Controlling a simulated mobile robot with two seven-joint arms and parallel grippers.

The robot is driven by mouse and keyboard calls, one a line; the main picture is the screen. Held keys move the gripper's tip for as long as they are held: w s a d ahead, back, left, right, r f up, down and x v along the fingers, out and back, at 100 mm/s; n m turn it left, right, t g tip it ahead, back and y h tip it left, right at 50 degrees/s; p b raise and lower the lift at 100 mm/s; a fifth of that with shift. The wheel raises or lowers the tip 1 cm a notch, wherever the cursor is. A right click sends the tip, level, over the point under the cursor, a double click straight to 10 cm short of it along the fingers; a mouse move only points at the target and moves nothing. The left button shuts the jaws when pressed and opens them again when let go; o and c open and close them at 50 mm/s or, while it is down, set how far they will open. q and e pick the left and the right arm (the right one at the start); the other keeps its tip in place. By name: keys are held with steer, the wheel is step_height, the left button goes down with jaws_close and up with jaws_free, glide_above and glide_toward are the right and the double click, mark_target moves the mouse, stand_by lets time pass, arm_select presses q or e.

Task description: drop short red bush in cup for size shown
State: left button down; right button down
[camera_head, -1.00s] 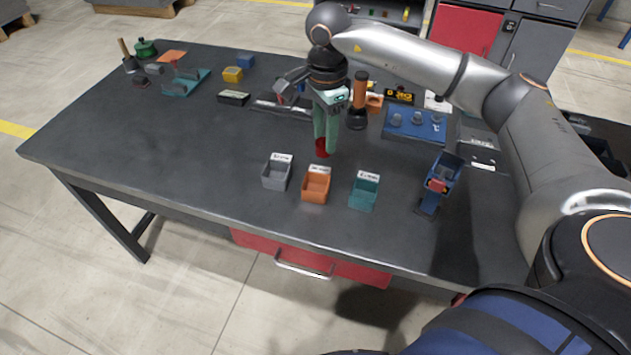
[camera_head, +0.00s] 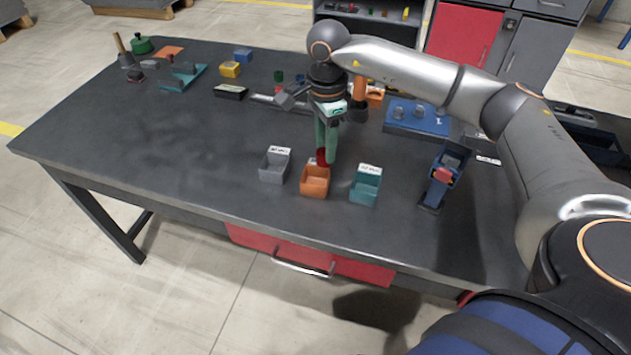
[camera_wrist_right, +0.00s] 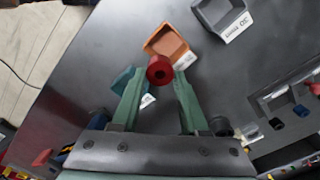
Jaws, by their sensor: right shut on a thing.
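My right gripper (camera_head: 326,150) is shut on a short red bush (camera_head: 322,157). It holds the bush just behind the orange cup (camera_head: 315,186), near that cup's label. In the right wrist view the red bush (camera_wrist_right: 160,69) sits between the green fingertips (camera_wrist_right: 158,84), with its bore visible, and covers part of the orange cup (camera_wrist_right: 166,44). A grey cup (camera_head: 272,172) stands to the left and a teal cup (camera_head: 364,190) to the right. Each has a white label at its back, too small to read in the head view. My left gripper is not in view.
A blue stand (camera_head: 440,182) with a red piece on it is right of the teal cup. A blue tray (camera_head: 420,120) with grey pieces lies behind. A yellow block (camera_head: 230,69) and other small items are at the back left. The table's left half is largely clear.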

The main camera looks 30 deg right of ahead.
steer(key=shift+c, duration=1.7)
jaws_free()
step_height(320, 180, up, 13)
steer(key=shift+f, duration=0.2)
